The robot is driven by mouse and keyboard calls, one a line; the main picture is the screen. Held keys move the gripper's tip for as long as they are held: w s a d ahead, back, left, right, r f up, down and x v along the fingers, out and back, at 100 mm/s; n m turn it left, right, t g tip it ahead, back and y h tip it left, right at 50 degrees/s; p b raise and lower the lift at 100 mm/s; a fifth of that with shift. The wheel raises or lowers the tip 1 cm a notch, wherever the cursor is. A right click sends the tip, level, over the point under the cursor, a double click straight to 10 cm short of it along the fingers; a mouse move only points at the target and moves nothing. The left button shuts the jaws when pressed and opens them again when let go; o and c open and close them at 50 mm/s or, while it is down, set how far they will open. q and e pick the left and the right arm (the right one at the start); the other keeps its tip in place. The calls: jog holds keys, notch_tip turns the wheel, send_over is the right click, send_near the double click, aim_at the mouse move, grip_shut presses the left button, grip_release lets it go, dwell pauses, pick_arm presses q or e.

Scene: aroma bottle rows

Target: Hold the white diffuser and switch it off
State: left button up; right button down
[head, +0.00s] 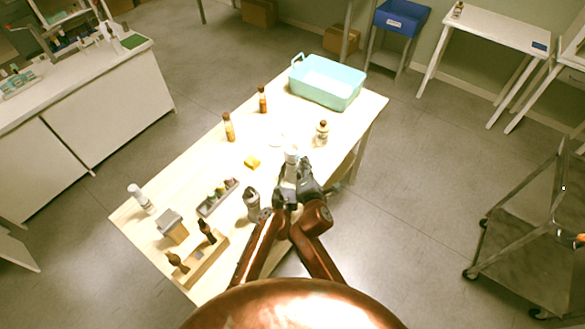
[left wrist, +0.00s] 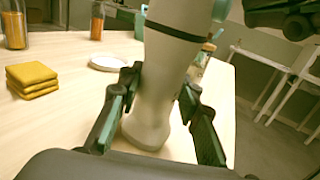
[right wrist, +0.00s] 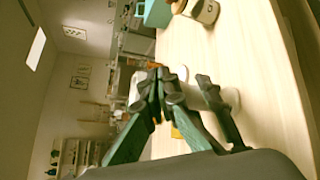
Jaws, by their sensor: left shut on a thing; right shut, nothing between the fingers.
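The white diffuser (head: 291,160) stands upright near the right edge of the table (head: 182,185). My left gripper (head: 283,193) is shut around its body. In the left wrist view, the white diffuser (left wrist: 153,100) sits between the two fingers of my left gripper (left wrist: 160,105), its base on the tabletop; its top is out of frame. My right gripper (head: 311,180) is beside the diffuser on its right, with its fingers together and empty. In the right wrist view, the closed fingertips of my right gripper (right wrist: 156,88) overlap part of the diffuser (right wrist: 230,98). The switch cannot be made out.
A turquoise bin (head: 327,95) stands at the table's far end. A grey-white bottle (head: 252,202), a small rack (head: 217,197) and a wooden holder (head: 203,266) are nearer.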

jog(key=s+d, duration=0.1)
jog(key=d, duration=0.1)
jog(key=s+d, duration=0.2)
jog(key=shift+s, duration=0.25)
pick_arm(q)
jog(key=o, duration=1.4)
jog(key=shift+c, duration=0.2)
jog(key=s, duration=0.4)
jog(key=s+a, duration=0.1)
jog(key=s, duration=0.3)
jog(key=s+a, duration=0.1)
jog(key=s, duration=0.3)
